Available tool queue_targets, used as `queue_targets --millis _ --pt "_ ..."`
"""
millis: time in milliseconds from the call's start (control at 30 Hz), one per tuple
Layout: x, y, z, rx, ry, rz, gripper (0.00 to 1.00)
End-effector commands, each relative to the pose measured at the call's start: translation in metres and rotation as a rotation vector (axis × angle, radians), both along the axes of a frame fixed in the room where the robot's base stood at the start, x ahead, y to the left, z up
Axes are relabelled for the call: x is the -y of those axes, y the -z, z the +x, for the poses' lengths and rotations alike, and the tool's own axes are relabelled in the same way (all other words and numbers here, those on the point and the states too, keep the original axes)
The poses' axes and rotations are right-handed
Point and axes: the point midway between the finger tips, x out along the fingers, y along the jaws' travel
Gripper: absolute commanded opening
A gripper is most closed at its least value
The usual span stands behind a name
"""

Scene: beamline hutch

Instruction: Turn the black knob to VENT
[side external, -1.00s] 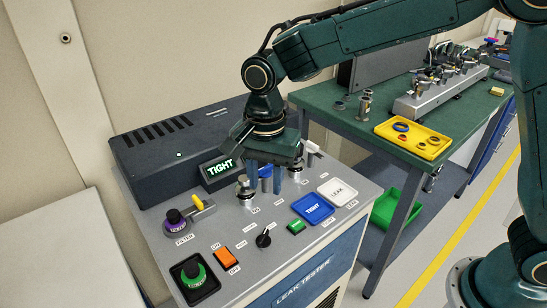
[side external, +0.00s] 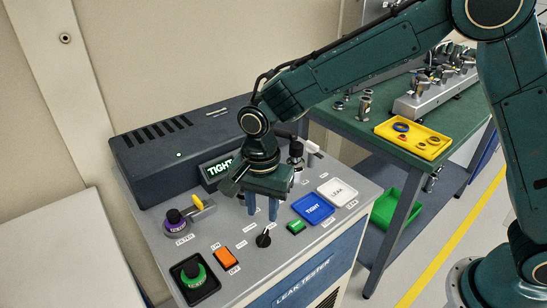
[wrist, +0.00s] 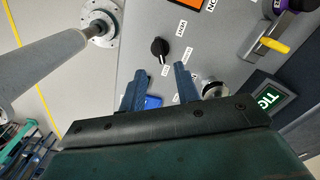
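The black knob (side external: 264,238) sits on the grey panel of the leak tester. It also shows in the wrist view (wrist: 158,47), with a pale mark on its edge nearest my gripper. My gripper (side external: 262,214) points down above the panel, just behind the knob in the side view. In the wrist view its two blue fingers (wrist: 158,80) are apart with nothing between them, and the knob lies beyond their tips.
An orange switch (side external: 227,259) and a green button (side external: 296,227) flank the knob. Blue TIGHT (side external: 313,208) and white LEAK (side external: 337,192) trays lie to the right. The lit TIGHT display (side external: 218,170) and a metal fitting (side external: 296,157) stand behind. A yellow-handled valve (side external: 203,204) is at left.

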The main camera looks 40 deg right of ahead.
Motion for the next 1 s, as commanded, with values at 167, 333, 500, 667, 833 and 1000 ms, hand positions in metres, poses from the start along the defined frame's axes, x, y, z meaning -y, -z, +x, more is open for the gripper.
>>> queue_targets --millis 167,333,500,667,833,1000 --pt "0.0 0.029 -0.001 -0.003 0.0 -0.002 0.32" --pt "0.0 0.052 0.0 -0.002 0.0 -0.001 0.32" --pt "0.0 0.067 0.0 -0.001 0.0 0.0 0.32" --pt "0.0 0.074 0.0 0.0 0.0 0.0 0.32" --pt "0.0 0.075 0.0 0.0 0.0 0.0 0.32" --pt "0.0 0.075 0.0 0.0 0.0 0.0 0.22"
